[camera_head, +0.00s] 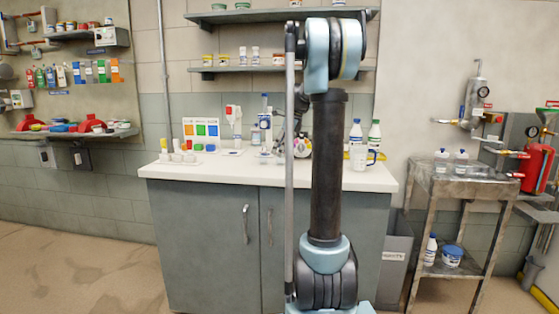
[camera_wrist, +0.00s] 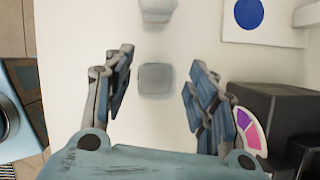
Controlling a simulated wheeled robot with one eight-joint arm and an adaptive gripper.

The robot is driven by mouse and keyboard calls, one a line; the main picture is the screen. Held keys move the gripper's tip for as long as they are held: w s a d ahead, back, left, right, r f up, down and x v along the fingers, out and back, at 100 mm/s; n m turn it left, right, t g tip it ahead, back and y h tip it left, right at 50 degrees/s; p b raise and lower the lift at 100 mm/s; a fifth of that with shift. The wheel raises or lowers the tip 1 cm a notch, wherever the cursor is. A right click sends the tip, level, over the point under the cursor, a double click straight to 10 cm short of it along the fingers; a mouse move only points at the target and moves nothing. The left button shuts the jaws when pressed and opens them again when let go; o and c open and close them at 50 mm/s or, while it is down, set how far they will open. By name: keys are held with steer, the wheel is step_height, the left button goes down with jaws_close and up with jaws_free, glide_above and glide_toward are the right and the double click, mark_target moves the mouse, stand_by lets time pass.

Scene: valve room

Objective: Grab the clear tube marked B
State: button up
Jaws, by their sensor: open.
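My gripper (camera_wrist: 160,62) is open, its two fingers spread wide over the white counter in the wrist view. Between the fingers is a small grey, rounded-square shape (camera_wrist: 156,80); nothing is gripped. A pale, rounded object (camera_wrist: 158,10) is cut off at the top edge, beyond the fingertips. No letter B is readable, so I cannot tell whether either is the clear tube. In the head view my arm hides part of the counter (camera_head: 225,172), and the gripper shows only partly behind it among small bottles.
A colour-square card (camera_head: 201,132) and small capped containers (camera_head: 177,152) stand on the counter's left. A measuring jug (camera_head: 360,157) and bottles (camera_head: 375,135) are on the right. In the wrist view, a black box (camera_wrist: 270,105) and coloured disc (camera_wrist: 247,128) sit close right of the fingers.

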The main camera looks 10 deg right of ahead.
steer(key=x, duration=0.4)
steer(key=shift+s+a, duration=0.1)
steer(key=shift+a, duration=0.15)
steer(key=shift+r, duration=0.1)
steer(key=c, duration=1.1)
steer(key=shift+c, duration=0.2)
steer(key=shift+r, duration=0.1)
